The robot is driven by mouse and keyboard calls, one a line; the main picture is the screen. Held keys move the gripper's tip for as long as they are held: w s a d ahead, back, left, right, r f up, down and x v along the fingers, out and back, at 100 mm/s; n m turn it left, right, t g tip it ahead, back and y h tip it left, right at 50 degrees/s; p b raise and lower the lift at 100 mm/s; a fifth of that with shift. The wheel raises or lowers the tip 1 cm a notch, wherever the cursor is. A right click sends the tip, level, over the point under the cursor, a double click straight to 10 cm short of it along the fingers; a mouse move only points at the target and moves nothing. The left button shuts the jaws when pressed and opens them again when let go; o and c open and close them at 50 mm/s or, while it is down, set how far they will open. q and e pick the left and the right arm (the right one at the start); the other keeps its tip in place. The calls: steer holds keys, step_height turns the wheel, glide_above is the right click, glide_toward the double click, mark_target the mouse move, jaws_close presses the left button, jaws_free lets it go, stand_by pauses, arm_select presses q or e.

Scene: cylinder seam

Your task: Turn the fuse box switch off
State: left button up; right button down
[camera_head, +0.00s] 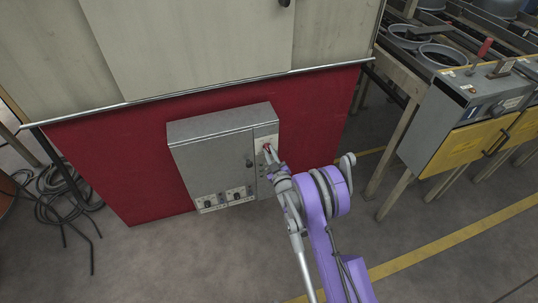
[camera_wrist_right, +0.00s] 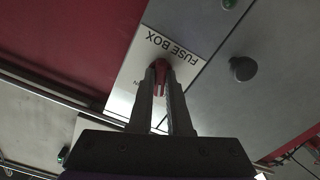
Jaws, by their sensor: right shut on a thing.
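The grey fuse box (camera_head: 212,150) is mounted on the front of a red panel. Its white plate, lettered FUSE BOX (camera_wrist_right: 174,45), shows upside down in the right wrist view. The small red switch (camera_wrist_right: 160,69) sits on this plate, and a bit of it shows at the fingertips in the head view (camera_head: 267,148). My right gripper (camera_wrist_right: 161,75) is shut on the red switch, one finger on each side. The fingers hide part of the switch, and I cannot tell its exact setting. My left gripper is in neither view.
A round dark knob (camera_wrist_right: 243,68) stands out from the box door beside the plate. A grey and yellow machine (camera_head: 455,120) stands to the right. Dark cables (camera_head: 62,195) lie on the floor at left. The floor in front is clear.

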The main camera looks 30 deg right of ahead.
steer(key=shift+w+n+b, duration=0.1)
steer(key=shift+n+b, duration=0.2)
steer(key=shift+n, duration=0.3)
steer(key=shift+r, duration=0.1)
steer(key=c, duration=0.9)
jaws_free()
steer(key=shift+o, duration=0.2)
